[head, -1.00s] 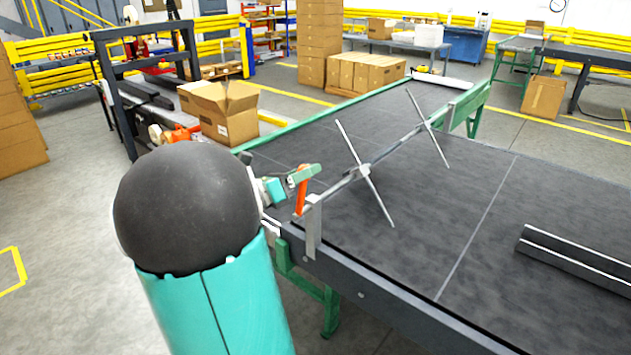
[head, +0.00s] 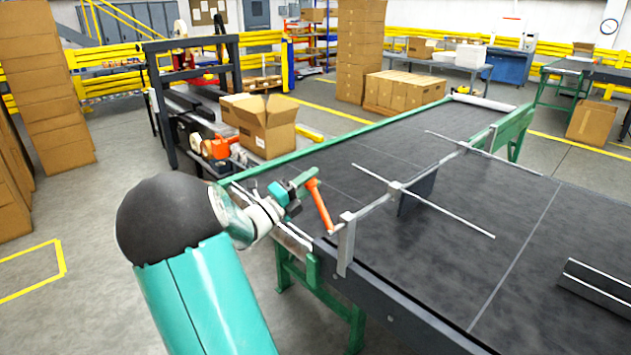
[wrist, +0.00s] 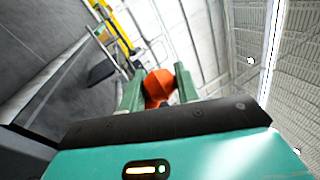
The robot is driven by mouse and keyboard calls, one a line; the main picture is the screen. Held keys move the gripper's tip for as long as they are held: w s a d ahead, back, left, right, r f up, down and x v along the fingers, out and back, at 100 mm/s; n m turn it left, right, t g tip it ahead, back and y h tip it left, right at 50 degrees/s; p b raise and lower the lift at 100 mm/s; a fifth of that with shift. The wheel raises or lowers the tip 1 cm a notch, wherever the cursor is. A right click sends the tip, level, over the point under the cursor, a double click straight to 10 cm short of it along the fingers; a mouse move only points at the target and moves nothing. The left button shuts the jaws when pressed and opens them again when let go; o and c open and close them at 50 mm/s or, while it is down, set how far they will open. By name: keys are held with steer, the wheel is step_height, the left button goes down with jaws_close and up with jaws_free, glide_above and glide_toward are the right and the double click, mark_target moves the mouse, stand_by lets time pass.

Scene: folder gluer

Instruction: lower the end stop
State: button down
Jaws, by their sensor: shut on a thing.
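The end stop is a grey cross bar (head: 440,160) over the dark conveyor, with two thin rods clamped across it and a dark plate (head: 418,194) hanging below it near the middle. I cannot tell whether the plate touches the belt. An orange handle (head: 320,207) joins the bar's near end beside a metal bracket (head: 346,245) and leans up toward the left. My gripper (head: 303,182) is shut on the handle's upper end. In the wrist view, the green fingers hold the rounded orange handle end (wrist: 158,88) between them.
The conveyor (head: 480,235) has a raised near edge below my arm. A dark rail with white edges (head: 598,285) lies on the belt at right. An open carton (head: 262,128) stands beyond my gripper, left of the conveyor. Grey floor is clear at lower left.

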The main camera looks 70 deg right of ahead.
steer(key=shift+w+f+n, duration=0.2)
steer(key=shift+f+n, duration=0.3)
steer(key=shift+n, duration=0.1)
steer(key=c, duration=1)
jaws_free()
steer(key=shift+d+r, duration=0.1)
steer(key=shift+w, duration=0.1)
steer(key=v, duration=1.3)
steer(key=shift+a, duration=0.4)
